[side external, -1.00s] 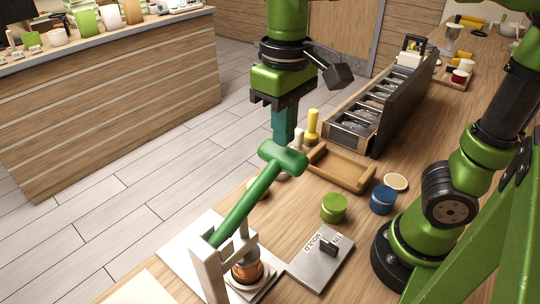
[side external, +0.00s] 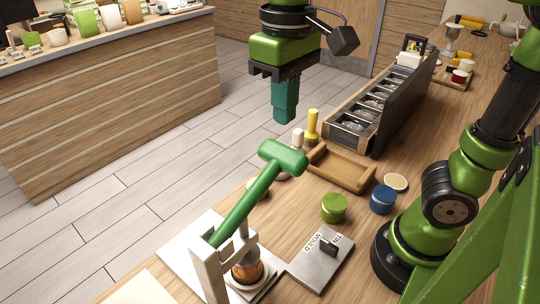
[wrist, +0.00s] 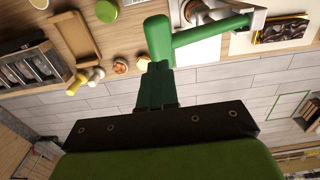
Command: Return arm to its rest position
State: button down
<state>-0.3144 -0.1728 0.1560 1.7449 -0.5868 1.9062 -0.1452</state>
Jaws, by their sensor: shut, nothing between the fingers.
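My gripper (side external: 285,117) is shut and empty, with its teal fingers pointing down. It hangs in the air above the green T-shaped handle (side external: 284,157) of a press, with a visible gap between them in the side view. In the wrist view my gripper (wrist: 157,66) shows its fingers pressed together, and the green handle (wrist: 159,40) lies just beyond the tips. The handle slants up from the pale metal press frame (side external: 208,268). A copper-coloured round piece (side external: 247,270) sits at the press base.
A yellow-topped stamp (side external: 312,125) stands behind. A sectioned bin rack (side external: 407,97) is at the back right.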

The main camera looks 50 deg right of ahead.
jog(key=shift+d, duration=0.15)
jog(key=s+d+f+m+t+y, duration=0.1)
jog(key=d+f+m+t+y, duration=0.1)
jog(key=d+f+m+t, duration=0.2)
jog(key=d+f+t, duration=0.3)
jog(key=d+f, duration=0.1)
jog(key=d, duration=0.2)
jog(key=shift+s, duration=0.2)
